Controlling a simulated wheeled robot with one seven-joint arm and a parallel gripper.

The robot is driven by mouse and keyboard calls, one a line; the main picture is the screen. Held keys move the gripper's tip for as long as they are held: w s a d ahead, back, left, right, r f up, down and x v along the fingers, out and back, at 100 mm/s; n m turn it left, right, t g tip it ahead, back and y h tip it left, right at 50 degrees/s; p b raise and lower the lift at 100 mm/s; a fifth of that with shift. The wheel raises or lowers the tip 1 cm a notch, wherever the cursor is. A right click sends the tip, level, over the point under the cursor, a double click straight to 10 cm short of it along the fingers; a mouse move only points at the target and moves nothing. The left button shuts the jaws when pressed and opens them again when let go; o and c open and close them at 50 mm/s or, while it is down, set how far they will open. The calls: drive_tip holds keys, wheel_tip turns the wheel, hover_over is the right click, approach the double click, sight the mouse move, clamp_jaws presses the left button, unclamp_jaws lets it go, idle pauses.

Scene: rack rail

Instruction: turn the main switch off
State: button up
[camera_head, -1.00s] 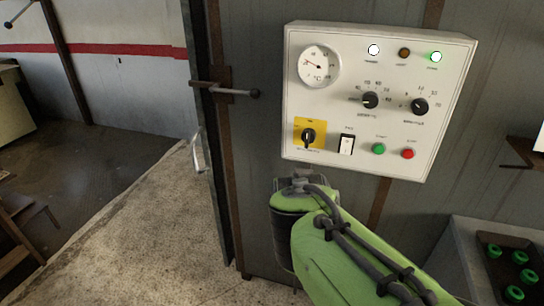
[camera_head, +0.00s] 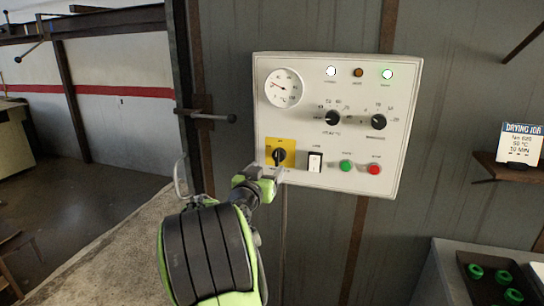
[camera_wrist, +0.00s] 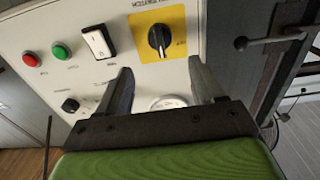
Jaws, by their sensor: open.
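The main switch (camera_head: 279,156) is a black rotary knob on a yellow plate at the lower left of the white control panel (camera_head: 325,90). Its handle looks about vertical. In the wrist view the panel appears roughly upside down, and the main switch (camera_wrist: 159,40) lies just beyond the gap between my fingertips. My gripper (camera_wrist: 159,65) is open, with one finger on each side of the gap and nothing between them. In the head view my gripper (camera_head: 268,176) is just below the switch, and its fingertips are hard to make out.
A white rocker switch (camera_head: 315,161), a green button (camera_head: 346,166) and a red button (camera_head: 374,169) sit right of the switch. A gauge (camera_head: 284,88) and two dials are above. A door lever (camera_head: 212,117) sticks out at left. A tray (camera_head: 497,278) is at lower right.

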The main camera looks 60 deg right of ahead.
sight(276, 157)
drive_tip(key=d, duration=0.3)
drive_tip(key=w+d+p, duration=0.1)
drive_tip(key=d, duration=0.5)
drive_tip(key=shift+w+d+p, duration=0.2)
drive_tip(key=shift+w+p, duration=0.05)
drive_tip(key=shift+p, duration=0.15)
drive_tip(key=shift+c, duration=0.3)
drive_tip(key=c, duration=1)
